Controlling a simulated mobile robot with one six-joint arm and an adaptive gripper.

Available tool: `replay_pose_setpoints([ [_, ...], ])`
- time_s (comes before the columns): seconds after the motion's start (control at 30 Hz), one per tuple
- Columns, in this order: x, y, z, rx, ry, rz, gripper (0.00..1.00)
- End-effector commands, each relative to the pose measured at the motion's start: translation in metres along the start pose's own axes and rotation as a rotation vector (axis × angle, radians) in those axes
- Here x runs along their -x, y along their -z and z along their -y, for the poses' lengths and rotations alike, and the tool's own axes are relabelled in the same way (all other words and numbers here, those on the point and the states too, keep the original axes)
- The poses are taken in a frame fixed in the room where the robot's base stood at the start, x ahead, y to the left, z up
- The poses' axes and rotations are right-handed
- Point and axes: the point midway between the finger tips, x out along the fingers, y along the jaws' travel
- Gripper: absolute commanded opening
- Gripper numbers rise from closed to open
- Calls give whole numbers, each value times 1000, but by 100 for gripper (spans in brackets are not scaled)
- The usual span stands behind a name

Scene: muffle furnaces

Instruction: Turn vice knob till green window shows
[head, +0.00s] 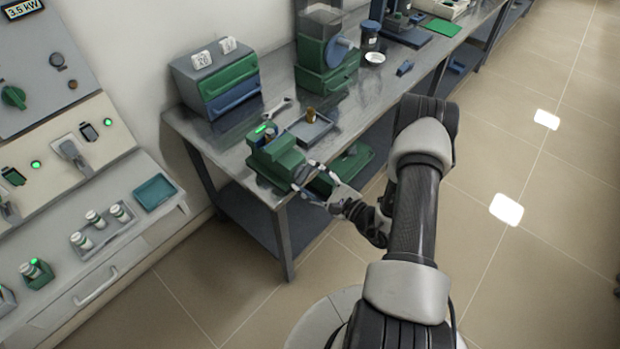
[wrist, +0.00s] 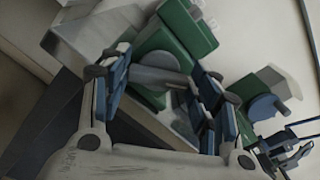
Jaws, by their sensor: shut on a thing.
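The green vice (head: 275,156) stands at the near corner of the metal bench. A bright green strip (head: 263,128) glows at its rear; I cannot tell whether this is the vice's window. My gripper (head: 304,177) is at the vice's front end, by the bench edge. In the wrist view, its blue-padded fingers (wrist: 163,68) sit on either side of a grey bar (wrist: 160,78), which seems to be the vice knob. The fingers are shut on it. The green vice body (wrist: 175,38) lies just beyond. In the head view, the fingers largely hide the knob.
A grey tray (head: 309,130) with a small brown-topped item and a wrench (head: 275,108) lie behind the vice. A drawer box (head: 215,78) and a green machine (head: 327,52) stand further back. Furnace panels (head: 62,140) are at left. Floor at right is clear.

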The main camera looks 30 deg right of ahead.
Motion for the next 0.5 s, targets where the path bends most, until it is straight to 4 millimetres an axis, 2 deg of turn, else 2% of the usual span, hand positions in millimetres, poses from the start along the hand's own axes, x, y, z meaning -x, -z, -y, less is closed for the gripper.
replay_pose_setpoints([
  [0.27,0,0,0,-8,0,0,33],
  [0.3,0,0,0,-7,0,0,59],
  [0.5,0,0,0,-6,0,0,72],
])
